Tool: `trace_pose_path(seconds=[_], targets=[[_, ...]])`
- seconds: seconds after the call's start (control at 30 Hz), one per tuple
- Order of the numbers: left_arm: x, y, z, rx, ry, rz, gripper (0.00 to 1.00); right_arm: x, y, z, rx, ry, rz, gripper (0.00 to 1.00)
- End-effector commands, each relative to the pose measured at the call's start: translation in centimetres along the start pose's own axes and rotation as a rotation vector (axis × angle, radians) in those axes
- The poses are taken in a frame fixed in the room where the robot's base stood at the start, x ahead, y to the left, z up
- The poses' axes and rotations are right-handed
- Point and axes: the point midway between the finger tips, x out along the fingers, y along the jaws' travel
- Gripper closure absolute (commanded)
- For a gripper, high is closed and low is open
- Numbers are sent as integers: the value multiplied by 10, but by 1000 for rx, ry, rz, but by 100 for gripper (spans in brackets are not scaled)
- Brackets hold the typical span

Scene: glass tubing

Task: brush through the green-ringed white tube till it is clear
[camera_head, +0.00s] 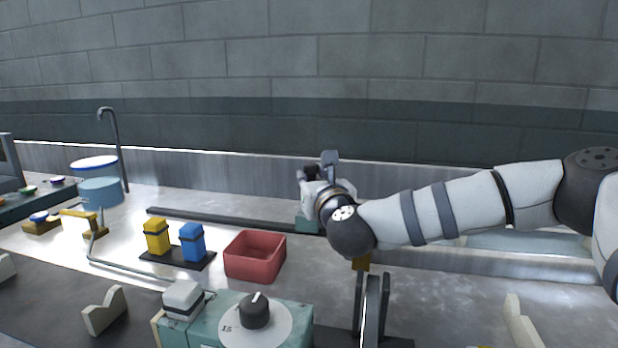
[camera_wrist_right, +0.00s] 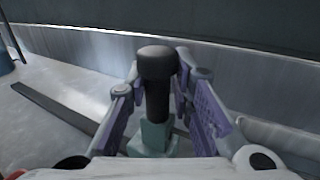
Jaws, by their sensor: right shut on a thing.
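My right gripper (camera_head: 318,172) is at the back of the bench, and its fingers also show in the right wrist view (camera_wrist_right: 160,105). It is shut on a black handle (camera_wrist_right: 157,85) with a thick rounded top. The handle stands upright in a teal block (camera_wrist_right: 153,140), which shows below the gripper in the head view (camera_head: 307,224). Whatever is under the handle is hidden in the block. A small green-ringed piece (camera_head: 28,190) is at the far left; I cannot tell whether it is the white tube. My left gripper is not in view.
A red open box (camera_head: 255,256), a yellow block (camera_head: 157,236) and a blue block (camera_head: 192,242) stand left of my right arm. A teal box with a black dial (camera_head: 256,311) is in front. A dark bar (camera_head: 220,219) lies behind. A tall bent pipe (camera_head: 117,150) rises at left.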

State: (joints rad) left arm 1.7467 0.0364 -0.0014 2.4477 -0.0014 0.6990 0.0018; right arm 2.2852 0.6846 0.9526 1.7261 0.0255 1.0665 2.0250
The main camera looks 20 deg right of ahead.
Motion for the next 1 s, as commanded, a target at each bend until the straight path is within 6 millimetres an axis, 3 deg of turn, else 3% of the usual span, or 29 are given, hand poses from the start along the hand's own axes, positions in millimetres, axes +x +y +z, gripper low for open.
trace_pose_path(seconds=[0.27, 0.3, 0.33, 0.67, 1.0], targets=[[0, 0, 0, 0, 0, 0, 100, 0, 2, -2, 0, 4, 4, 100], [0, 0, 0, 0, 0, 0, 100, 0, 2, -2, 0, 4, 4, 70], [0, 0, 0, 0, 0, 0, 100, 0, 2, -2, 0, 4, 4, 63], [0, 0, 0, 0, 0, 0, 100, 0, 0, 2, 0, 0, 1, 62], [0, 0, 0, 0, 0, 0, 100, 0, 1, 78, 2, -2, 3, 62]])
